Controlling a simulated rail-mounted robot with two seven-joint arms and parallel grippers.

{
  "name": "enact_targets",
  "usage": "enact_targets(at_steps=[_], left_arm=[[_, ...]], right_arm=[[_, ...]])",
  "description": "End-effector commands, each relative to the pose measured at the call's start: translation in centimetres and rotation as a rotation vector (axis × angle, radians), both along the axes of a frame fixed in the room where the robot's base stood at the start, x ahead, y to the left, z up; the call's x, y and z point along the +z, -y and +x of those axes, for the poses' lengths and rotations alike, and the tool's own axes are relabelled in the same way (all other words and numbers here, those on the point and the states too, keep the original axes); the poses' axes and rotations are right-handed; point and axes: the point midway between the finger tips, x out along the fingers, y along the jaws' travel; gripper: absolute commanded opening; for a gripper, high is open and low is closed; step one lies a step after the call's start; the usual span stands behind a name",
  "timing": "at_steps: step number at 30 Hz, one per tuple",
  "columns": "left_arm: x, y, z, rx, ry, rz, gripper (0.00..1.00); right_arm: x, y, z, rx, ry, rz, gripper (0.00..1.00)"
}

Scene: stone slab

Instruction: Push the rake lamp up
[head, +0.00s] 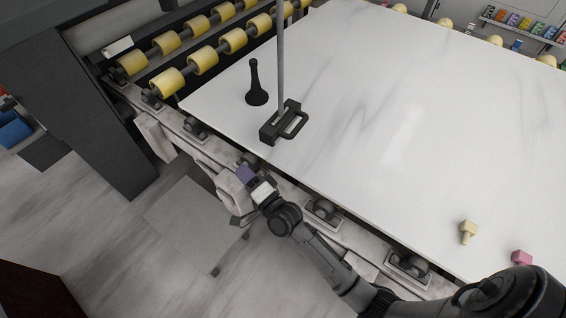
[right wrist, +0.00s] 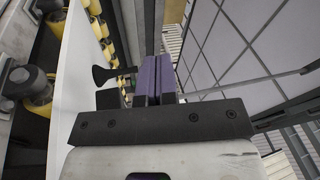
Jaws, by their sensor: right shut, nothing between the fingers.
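I cannot tell for certain which thing is the rake lamp. A thin grey upright pole (head: 281,60) rises from a black base with a loop handle (head: 270,132) on the white slab (head: 400,120), near its left edge. Beside it stands a black flared piece (head: 256,92), narrow at the top; it also shows in the right wrist view (right wrist: 103,75). My right gripper (head: 246,175), with purple fingers, is shut and empty, just outside the slab's edge and apart from the base. Its fingers (right wrist: 154,80) lie together in the right wrist view. My left gripper is not in view.
Rows of yellow rollers (head: 203,58) stand beyond the slab's left side. A tan block (head: 467,230) and a pink block (head: 521,257) sit at the slab's near edge. A grey flat plate (head: 190,225) lies below my right gripper, with open floor around it.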

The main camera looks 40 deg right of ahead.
Motion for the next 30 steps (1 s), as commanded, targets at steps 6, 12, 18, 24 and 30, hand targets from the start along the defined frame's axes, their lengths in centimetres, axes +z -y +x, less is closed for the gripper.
enact_targets(at_steps=[6, 12, 18, 24, 30], left_arm=[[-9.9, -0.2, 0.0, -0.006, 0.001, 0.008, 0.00], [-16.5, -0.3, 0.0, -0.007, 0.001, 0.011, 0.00], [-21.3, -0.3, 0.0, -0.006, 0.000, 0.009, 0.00], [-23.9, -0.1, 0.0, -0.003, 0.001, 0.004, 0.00], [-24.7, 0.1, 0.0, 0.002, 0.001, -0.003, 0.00]], right_arm=[[-5.3, 3.7, 4.0, -0.125, 0.304, 0.424, 0.00], [-9.3, 7.3, 5.6, -0.231, 0.594, 0.768, 0.00], [-13.2, 9.8, 5.8, -0.318, 0.844, 1.007, 0.00], [-15.6, 11.0, 5.5, -0.373, 1.010, 1.130, 0.00], [-16.4, 11.3, 5.3, -0.396, 1.079, 1.172, 0.00]])
